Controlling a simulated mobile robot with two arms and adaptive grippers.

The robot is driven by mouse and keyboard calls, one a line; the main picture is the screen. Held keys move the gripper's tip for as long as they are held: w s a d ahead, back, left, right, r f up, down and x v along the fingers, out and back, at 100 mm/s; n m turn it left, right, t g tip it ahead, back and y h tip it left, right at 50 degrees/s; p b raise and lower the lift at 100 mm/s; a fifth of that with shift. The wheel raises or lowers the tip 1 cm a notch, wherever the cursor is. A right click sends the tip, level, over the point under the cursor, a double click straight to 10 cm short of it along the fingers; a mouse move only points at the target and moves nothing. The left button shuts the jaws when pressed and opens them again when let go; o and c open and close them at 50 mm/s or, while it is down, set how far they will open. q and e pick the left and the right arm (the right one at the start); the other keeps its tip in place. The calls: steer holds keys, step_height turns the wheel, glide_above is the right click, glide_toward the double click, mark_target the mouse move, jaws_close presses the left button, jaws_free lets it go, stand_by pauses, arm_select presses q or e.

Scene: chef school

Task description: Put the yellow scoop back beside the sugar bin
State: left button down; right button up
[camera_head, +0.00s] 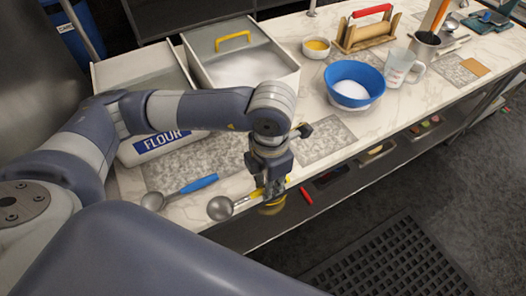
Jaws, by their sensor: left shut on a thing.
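The yellow scoop (220,208) has a round metal bowl and a yellow handle. My left gripper (272,188) is shut on its handle, at the front edge of the counter. The bowl points left; whether it touches the counter I cannot tell. The likely sugar bin (290,82), an open bin of white contents with a yellow handle on top, stands behind the gripper, to the right of the flour bin (127,153). My arm hides part of both bins. My right gripper is out of view.
A blue-handled scoop (199,184) lies left of the yellow one. A blue bowl (354,72) of white contents, a measuring cup (398,66) and a small bowl (316,47) stand to the right. A speckled grey patch (326,141) of counter right of the gripper is bare.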

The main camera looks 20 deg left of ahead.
arm_select(q)
steer(key=w+p, duration=0.1)
steer(key=w, duration=0.4)
steer(key=w+a+f+p, duration=0.1)
steer(key=w+p, duration=0.1)
steer(key=w, duration=0.3)
steer(key=w+a+p, duration=0.1)
steer(key=w+p, duration=0.1)
steer(key=w, duration=0.3)
steer(key=shift+w+a+f, duration=0.15)
steer(key=shift+a, duration=0.1)
step_height(320, 180, down, 3)
steer(key=shift+f+p, duration=0.15)
steer(key=shift+p, duration=1.05)
steer(key=shift+f, duration=0.3)
steer(key=c, duration=1.5)
jaws_free()
steer(key=shift+o, duration=0.2)
steer(key=shift+r, duration=0.3)
step_height(320, 180, up, 12)
steer(key=b, duration=0.4)
steer(key=shift+b, duration=0.4)
